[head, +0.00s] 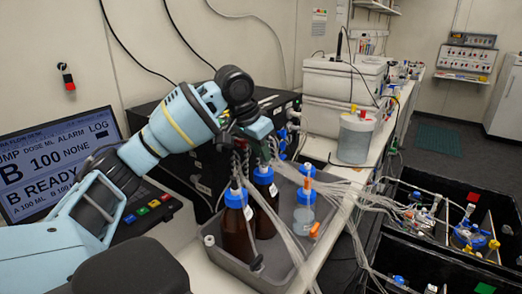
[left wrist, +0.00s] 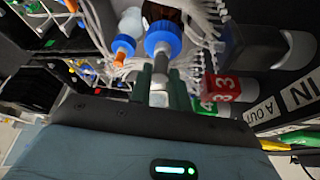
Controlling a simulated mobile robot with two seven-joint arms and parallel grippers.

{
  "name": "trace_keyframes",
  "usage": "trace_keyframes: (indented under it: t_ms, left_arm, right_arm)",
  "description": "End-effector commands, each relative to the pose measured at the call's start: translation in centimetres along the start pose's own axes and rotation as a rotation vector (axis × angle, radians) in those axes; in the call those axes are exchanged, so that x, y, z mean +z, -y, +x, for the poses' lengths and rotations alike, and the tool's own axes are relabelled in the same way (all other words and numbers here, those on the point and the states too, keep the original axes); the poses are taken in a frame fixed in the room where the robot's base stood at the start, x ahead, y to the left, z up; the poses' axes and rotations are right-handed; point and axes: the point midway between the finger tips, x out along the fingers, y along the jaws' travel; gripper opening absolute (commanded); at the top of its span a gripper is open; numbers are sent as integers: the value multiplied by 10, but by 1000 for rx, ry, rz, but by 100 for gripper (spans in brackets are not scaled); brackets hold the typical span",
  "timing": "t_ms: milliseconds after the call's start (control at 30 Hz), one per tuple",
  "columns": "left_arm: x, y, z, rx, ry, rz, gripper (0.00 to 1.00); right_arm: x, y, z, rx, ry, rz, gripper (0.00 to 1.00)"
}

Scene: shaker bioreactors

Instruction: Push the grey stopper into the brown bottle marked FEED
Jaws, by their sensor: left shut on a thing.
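My left gripper (head: 262,150) is over the brown bottles in the head view. In the left wrist view its two green fingers (left wrist: 160,92) are shut on a grey stopper (left wrist: 159,78). The stopper's far end points at the blue collar (left wrist: 163,38) of a brown bottle; I cannot tell whether they touch. In the head view one brown bottle (head: 237,235) stands in front and another brown bottle (head: 266,205) stands just behind it, both upright with blue collars. I cannot read FEED on either. The right gripper is not in view.
A grey tray (head: 222,258) holds the bottles, with a clear bottle (head: 304,215) to the right. White tubes (head: 345,190) run from there to black crates (head: 405,262). A screen (head: 55,160) and a black device (head: 165,115) are at the left and back.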

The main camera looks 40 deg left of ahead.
Motion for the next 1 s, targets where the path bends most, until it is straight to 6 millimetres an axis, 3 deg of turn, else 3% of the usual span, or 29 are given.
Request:
trace_keyframes:
  t_ms: [833,867,1000]
  left_arm:
    - [4,0,9,0,1,0,0]
    - [4,0,9,0,1,0,20]
    - [4,0,9,0,1,0,38]
  right_arm:
    - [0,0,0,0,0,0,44]
    - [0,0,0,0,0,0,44]
    - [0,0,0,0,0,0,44]
